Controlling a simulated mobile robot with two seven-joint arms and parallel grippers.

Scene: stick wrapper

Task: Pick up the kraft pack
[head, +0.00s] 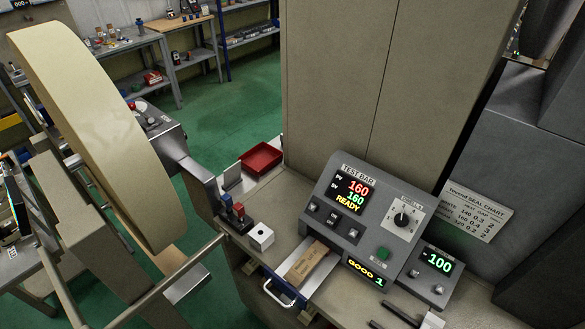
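The kraft pack (307,262) is a small flat brown packet with faint dark print. It lies on a pale metal strip (322,277) in front of the grey test bar unit (350,212), whose lit display reads 160, 160 and READY. A small display beside the pack reads GOOD 1. Neither of my grippers can be made out in the head view, and nothing is seen touching the pack.
A white block (260,236) and a holder with red and blue pieces (234,213) stand left of the pack. A metal handle (280,293) juts out in front. A red tray (261,158) lies behind. A large cream roll (95,125) fills the left.

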